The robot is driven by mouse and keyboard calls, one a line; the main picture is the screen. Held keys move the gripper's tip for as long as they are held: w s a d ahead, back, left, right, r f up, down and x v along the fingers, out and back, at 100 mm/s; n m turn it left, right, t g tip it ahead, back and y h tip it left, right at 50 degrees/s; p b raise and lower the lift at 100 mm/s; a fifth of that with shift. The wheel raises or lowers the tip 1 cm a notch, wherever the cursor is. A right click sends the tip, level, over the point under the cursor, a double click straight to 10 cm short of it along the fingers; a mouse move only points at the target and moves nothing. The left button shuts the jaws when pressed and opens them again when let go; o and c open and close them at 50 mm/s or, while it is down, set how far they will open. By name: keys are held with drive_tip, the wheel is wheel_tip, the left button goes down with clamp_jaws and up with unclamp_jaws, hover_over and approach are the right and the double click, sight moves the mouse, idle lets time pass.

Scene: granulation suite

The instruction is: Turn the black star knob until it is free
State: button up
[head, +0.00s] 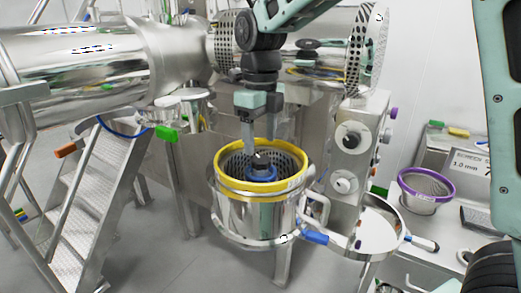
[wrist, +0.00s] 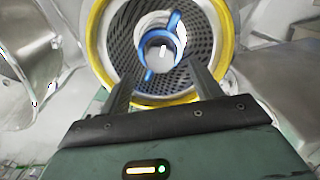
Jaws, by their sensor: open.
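I cannot make out a star-shaped black knob for certain. In the head view a small dark cap (head: 261,160) stands at the centre of a blue-ringed hub (head: 262,174), inside a perforated basket with a yellow rim (head: 230,188). In the wrist view the blue hub part (wrist: 174,20) surrounds a pale metal centre, and no black knob shows clearly there. My gripper (head: 260,144) points down above the basket, its two fingers apart on either side of the cap. In the wrist view my gripper's fingers (wrist: 160,78) are spread with nothing between them.
A control panel (head: 352,160) with knobs stands to the right. A purple-rimmed screen (head: 425,185) rests on the right bench. Steps (head: 95,185) stand at the left; a large steel drum (head: 75,65) is behind.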

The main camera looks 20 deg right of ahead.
sight(261, 159)
drive_tip(key=shift+f, duration=2.25)
drive_tip(key=c, duration=1)
